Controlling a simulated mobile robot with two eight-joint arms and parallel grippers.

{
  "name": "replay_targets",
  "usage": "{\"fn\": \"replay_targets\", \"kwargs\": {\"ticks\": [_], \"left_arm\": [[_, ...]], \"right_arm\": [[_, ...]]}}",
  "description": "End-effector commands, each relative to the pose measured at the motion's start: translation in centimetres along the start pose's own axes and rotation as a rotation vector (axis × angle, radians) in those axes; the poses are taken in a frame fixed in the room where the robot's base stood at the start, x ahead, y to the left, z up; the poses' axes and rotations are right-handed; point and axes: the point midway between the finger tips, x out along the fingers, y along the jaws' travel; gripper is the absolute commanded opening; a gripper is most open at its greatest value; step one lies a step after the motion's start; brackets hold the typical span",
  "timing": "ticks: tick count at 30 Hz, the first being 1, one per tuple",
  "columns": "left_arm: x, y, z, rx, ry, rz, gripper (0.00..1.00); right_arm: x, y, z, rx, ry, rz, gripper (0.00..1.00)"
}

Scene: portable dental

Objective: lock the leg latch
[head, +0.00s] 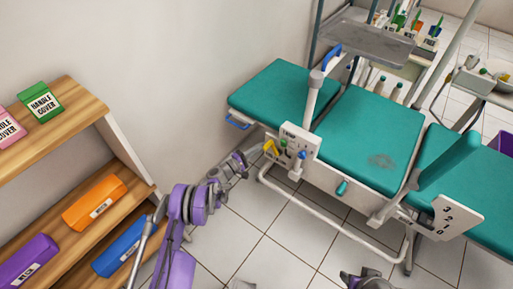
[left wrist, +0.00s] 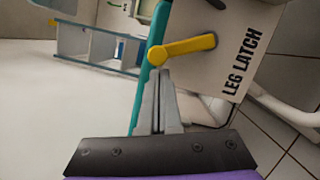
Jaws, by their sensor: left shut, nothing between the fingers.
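The leg latch is a yellow lever (left wrist: 182,48) on a white plate (left wrist: 232,50) marked LEG LATCH in the left wrist view. In the head view the yellow lever (head: 271,149) sits at the left end of the white side panel of the teal dental chair (head: 373,135). My left gripper (left wrist: 160,75) is shut and empty. Its fingertips are just below the rounded end of the lever, very close; I cannot tell if they touch. In the head view my left gripper (head: 243,160) is at the chair's side, left of the panel.
A wooden shelf (head: 95,142) with coloured boxes stands at the left. A white floor rail (head: 330,222) runs below the chair. A blue handle (head: 238,124) and a teal knob (head: 342,187) stick out from the chair's side. Tiled floor in front is open.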

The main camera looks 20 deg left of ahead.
Motion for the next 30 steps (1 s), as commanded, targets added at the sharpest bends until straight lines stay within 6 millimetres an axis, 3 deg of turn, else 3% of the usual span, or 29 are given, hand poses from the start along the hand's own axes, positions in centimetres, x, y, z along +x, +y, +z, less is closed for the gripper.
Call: {"fn": "replay_targets", "kwargs": {"ticks": [30], "left_arm": [[0.4,0.6,1.3,0.165,-0.001,-0.042,0.00]], "right_arm": [[-0.2,0.0,-0.1,0.000,0.001,0.000,0.50]]}}
